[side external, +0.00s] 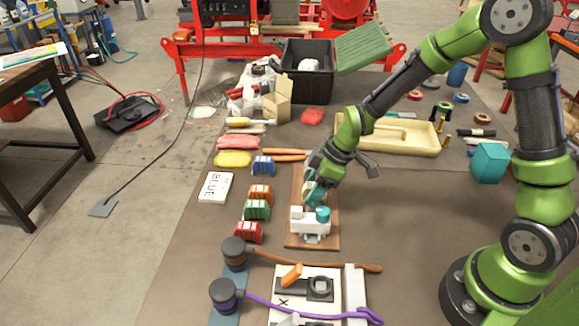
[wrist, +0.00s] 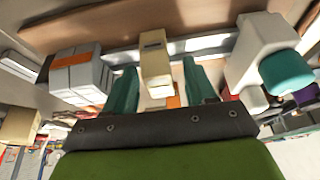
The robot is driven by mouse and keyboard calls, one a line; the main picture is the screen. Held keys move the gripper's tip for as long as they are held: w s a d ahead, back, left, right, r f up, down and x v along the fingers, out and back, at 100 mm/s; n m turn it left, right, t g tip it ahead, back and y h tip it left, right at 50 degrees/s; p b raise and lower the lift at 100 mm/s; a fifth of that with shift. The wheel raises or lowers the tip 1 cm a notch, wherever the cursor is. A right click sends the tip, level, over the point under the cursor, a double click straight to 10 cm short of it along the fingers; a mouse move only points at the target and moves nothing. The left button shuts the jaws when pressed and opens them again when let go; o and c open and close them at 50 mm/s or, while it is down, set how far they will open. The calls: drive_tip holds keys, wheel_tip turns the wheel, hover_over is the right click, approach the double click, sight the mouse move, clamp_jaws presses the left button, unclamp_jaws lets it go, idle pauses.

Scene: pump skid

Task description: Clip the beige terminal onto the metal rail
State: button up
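The beige terminal (wrist: 155,62) is between the two teal fingers of my gripper (wrist: 160,82) in the wrist view, with narrow gaps showing beside it. The fingers look open around it. A beige part also shows at my gripper (side external: 310,190) in the side view, largely hidden by the fingers. The metal rail (wrist: 205,44) runs across the wooden board (side external: 296,241), behind the terminal. I cannot tell whether the terminal is seated on the rail.
A white block with a teal knob (side external: 310,219) stands at the board's near end. Grey terminals (wrist: 80,74) are left of my fingers in the wrist view. Blue, orange, green (side external: 257,210) and red terminal blocks line the board's left. A beige tray (side external: 405,136) lies behind.

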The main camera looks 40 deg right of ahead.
drive_tip(key=shift+o, duration=0.2)
drive_tip(key=shift+r, duration=0.1)
drive_tip(key=v, duration=1.6)
drive_tip(key=s+a+r+m+t+h, duration=0.1)
drive_tip(key=s+r+m+t, duration=0.3)
drive_tip(key=s+m, duration=0.9)
wheel_tip(320, 180, up, 3)
drive_tip(key=shift+f, duration=0.15)
drive_tip(key=shift+w, duration=0.1)
